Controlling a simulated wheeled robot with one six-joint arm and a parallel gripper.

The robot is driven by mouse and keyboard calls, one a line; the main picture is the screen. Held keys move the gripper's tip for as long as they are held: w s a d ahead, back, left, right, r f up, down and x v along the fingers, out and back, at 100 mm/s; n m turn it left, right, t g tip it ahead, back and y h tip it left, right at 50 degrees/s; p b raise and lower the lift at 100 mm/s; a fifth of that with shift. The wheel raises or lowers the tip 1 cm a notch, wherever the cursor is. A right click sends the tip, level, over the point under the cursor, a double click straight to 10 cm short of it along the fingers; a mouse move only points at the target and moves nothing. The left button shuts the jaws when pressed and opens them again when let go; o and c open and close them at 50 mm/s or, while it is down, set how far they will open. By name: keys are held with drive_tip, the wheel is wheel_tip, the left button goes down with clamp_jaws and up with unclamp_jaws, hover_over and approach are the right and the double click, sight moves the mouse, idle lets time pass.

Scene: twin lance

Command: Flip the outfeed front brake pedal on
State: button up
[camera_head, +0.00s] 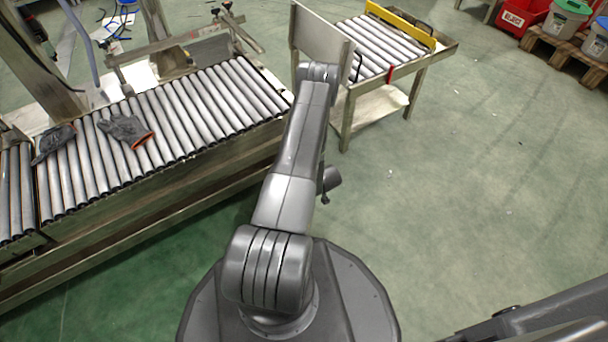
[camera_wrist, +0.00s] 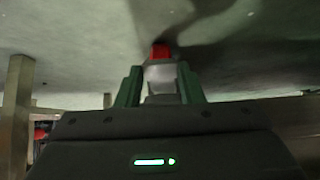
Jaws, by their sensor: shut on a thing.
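The outfeed table (camera_head: 368,110) is the short roller table at the top centre of the head view, right of the long conveyor. In the wrist view, my gripper (camera_wrist: 162,82) has its two green fingers on either side of a small pale grey piece (camera_wrist: 160,76) with a red end (camera_wrist: 160,51). It looks like the brake pedal on a caster, but the caster itself cannot be made out. The fingers are shut on this piece. In the head view my arm reaches toward the table's near left corner, and my gripper cannot be made out there.
A long roller conveyor (camera_head: 170,120) with dark gloves (camera_head: 126,130) on it runs along the left. An upright plate (camera_head: 318,45) stands at the outfeed table's left end. Red bins and buckets are at the top right. The floor (camera_head: 480,170) on the right is open.

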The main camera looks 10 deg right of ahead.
drive_tip(key=shift+f+t+y, duration=0.4)
drive_tip(key=shift+f+t, duration=0.25)
drive_tip(key=shift+t, duration=0.45)
drive_tip(key=o, duration=1)
drive_tip(key=p+v, duration=0.5)
drive_tip(key=v, duration=0.9)
drive_tip(key=shift+f, duration=0.1)
drive_tip(key=shift+f, duration=0.1)
